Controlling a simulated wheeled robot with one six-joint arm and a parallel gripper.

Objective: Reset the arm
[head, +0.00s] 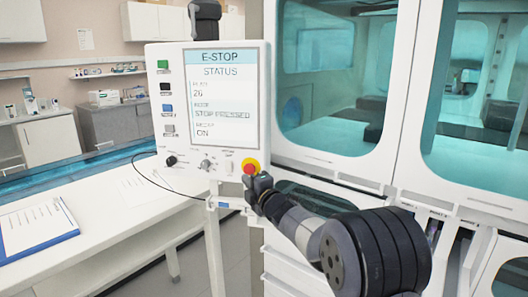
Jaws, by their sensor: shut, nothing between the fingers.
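My gripper (258,187) is at the lower right corner of a white control panel, with my arm reaching in from the lower right. The gripper is shut and empty. Its tip is at or just in front of the red emergency stop button (251,168) on its yellow ring; I cannot tell whether they touch. The panel's screen (221,99) reads "E-STOP STATUS", with a line that looks like "STOP PRESSED" and "ON" at the bottom. Green, black, blue and grey buttons run down the panel's left side, with knobs (206,165) below the screen.
A white bench (120,225) stands at the left with a clipboard (36,226) on it. A dark cable (150,182) hangs from the panel over the bench. A large white enclosure with teal windows (320,75) fills the right, close behind my arm. Shelves and cabinets stand at the back left.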

